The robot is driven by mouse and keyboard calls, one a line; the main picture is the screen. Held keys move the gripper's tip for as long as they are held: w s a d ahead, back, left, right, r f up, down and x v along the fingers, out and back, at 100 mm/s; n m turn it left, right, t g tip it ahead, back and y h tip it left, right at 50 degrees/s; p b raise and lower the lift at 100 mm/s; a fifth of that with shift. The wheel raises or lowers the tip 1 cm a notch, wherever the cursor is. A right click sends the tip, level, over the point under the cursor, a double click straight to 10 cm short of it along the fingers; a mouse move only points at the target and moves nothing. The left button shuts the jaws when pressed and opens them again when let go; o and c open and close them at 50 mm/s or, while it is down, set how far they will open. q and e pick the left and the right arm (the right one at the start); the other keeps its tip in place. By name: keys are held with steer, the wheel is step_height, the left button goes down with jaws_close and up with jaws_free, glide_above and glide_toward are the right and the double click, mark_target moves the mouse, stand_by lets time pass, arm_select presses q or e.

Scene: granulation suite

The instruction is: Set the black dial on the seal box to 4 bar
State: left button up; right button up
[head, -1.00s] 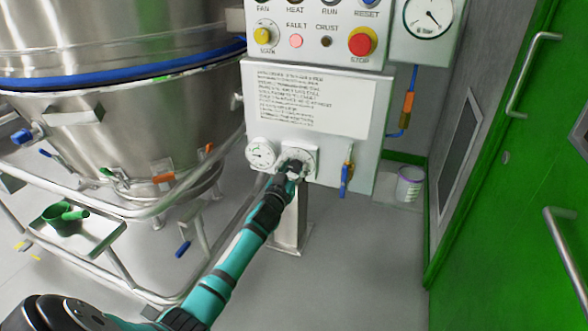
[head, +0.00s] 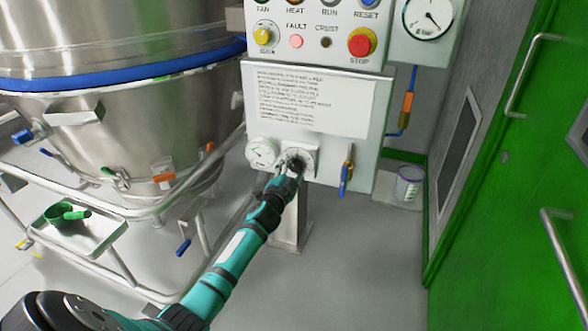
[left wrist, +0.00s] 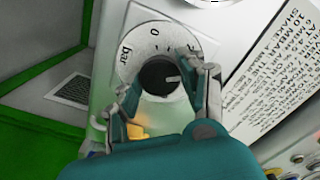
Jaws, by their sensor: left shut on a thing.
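The seal box (head: 255,100) is a pale grey panel with a printed label. The black dial (left wrist: 158,76) sits on a round white scale plate (left wrist: 134,45) on its lower part. "bar" and a 0 can be read on the scale; other figures are hidden by my fingers or too small. A pale pointer line on the dial points right in the left wrist view. My left gripper (head: 288,163) is shut on the dial, with a finger on either side of it (left wrist: 157,80). My right gripper is in neither view.
A small round gauge (head: 261,152) is left of the dial, and a blue-handled valve (head: 346,175) hangs to the right. Buttons and a red stop knob (head: 362,41) are above. A steel vessel (head: 150,130) with rails stands left, a green door (head: 520,150) right.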

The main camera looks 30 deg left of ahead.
arm_select(q)
steer(key=m, duration=0.2)
steer(key=shift+m, duration=1.9)
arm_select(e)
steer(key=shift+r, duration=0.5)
arm_select(q)
steer(key=o, duration=1.2)
steer(key=shift+d, duration=0.1)
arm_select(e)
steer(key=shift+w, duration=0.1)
